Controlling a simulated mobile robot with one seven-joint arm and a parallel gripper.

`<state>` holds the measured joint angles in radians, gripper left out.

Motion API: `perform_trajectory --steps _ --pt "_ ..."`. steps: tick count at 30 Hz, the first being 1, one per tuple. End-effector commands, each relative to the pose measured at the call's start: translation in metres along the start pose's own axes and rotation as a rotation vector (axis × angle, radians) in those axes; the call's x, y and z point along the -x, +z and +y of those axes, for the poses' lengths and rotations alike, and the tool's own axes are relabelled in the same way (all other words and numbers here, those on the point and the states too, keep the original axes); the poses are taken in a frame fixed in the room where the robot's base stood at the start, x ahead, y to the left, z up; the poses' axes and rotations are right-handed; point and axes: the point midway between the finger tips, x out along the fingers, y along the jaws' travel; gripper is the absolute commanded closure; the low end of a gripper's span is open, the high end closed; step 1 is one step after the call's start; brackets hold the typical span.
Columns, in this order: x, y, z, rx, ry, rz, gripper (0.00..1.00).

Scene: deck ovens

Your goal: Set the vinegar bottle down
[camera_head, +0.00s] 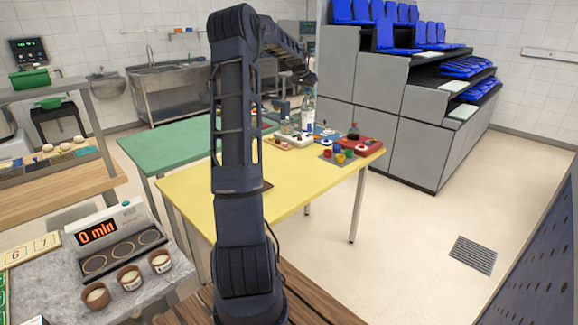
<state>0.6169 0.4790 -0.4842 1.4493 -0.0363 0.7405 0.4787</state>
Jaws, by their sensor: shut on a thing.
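My gripper (306,82) is at the far end of my arm, over the back of the yellow table (300,190). It is shut on the top of a tall clear bottle with a pale label, which I take as the vinegar bottle (308,112). The bottle hangs upright below the gripper, among the small things at the table's back. I cannot tell from this view whether its base touches the table or a mat. The fingers are small and dark here, and their exact grip is hard to see.
A red tray (372,148) with a dark bottle (353,132) stands right of the held bottle. Several coloured cups (340,156) sit on a grey mat in front. A smaller bottle (286,126) stands to the left. The table's front is mostly bare.

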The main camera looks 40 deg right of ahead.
Motion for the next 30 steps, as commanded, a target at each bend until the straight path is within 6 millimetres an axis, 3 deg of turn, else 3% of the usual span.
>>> perform_trajectory --steps 1,6,15,20,30 --pt "0.007 0.007 -0.015 0.019 -0.014 0.002 1.0" --pt "0.021 0.029 -0.051 0.072 -0.048 0.002 1.0" --pt "0.032 0.049 -0.08 0.115 -0.075 0.002 1.0" --pt "0.017 0.061 -0.081 0.118 -0.076 0.0 1.0" --pt "-0.039 0.096 -0.081 0.117 -0.074 -0.001 1.0"
